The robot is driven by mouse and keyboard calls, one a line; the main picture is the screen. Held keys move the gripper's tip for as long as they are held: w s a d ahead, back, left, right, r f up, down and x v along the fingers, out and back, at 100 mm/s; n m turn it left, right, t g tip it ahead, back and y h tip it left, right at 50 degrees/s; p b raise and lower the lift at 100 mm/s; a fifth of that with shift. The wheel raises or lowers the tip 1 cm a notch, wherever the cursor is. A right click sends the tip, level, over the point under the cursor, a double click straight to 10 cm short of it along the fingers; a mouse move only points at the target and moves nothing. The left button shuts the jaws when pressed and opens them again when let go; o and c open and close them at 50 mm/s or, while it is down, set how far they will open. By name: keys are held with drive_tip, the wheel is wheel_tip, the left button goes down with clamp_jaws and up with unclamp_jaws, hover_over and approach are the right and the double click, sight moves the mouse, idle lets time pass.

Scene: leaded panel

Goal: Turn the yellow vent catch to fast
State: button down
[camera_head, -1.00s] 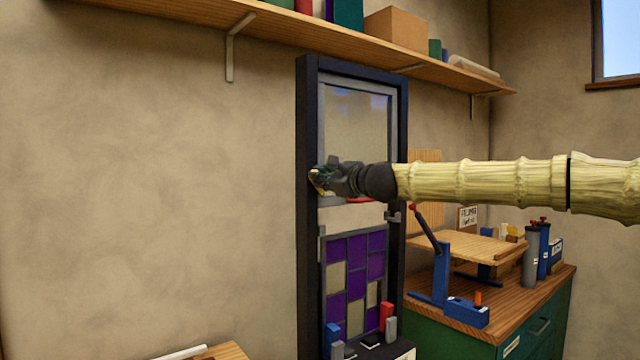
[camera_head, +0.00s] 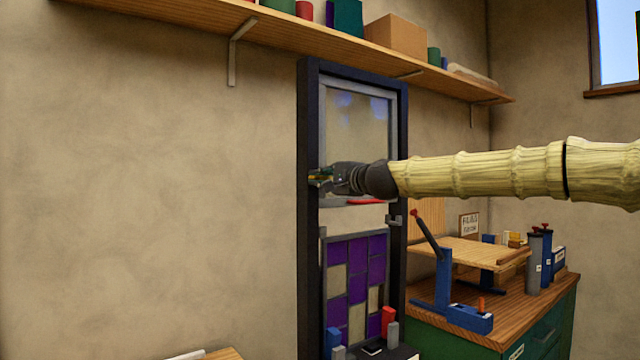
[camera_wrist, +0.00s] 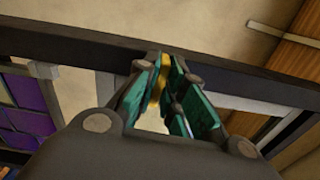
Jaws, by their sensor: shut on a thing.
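The yellow vent catch (camera_wrist: 156,84) shows in the wrist view as a yellow strip between the green-padded fingers of my gripper (camera_wrist: 165,92). My gripper is shut on it. In the head view my gripper (camera_head: 322,178) is at the left upright of the dark frame (camera_head: 309,240), at the lower part of the upper pane (camera_head: 355,130). The fingers hide most of the catch there, and its exact angle cannot be told.
A purple and cream leaded panel (camera_head: 355,275) sits in the lower part of the frame. A red bar (camera_head: 366,201) lies below my gripper. A bench (camera_head: 500,310) with a blue lever tool (camera_head: 445,290) stands right. A shelf (camera_head: 340,40) runs above.

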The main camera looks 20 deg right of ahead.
drive_tip(key=shift+a+f+n, duration=0.1)
drive_tip(key=shift+f+n, duration=0.2)
drive_tip(key=shift+n, duration=0.3)
drive_tip(key=c, duration=1.5)
unclamp_jaws()
drive_tip(key=shift+r, duration=0.1)
drive_tip(key=shift+r, duration=0.1)
drive_tip(key=shift+s, duration=0.1)
drive_tip(key=shift+s+d+r, duration=0.1)
drive_tip(key=shift+s+d, duration=0.25)
drive_tip(key=shift+s, duration=0.1)
drive_tip(key=shift+v, duration=5.45)
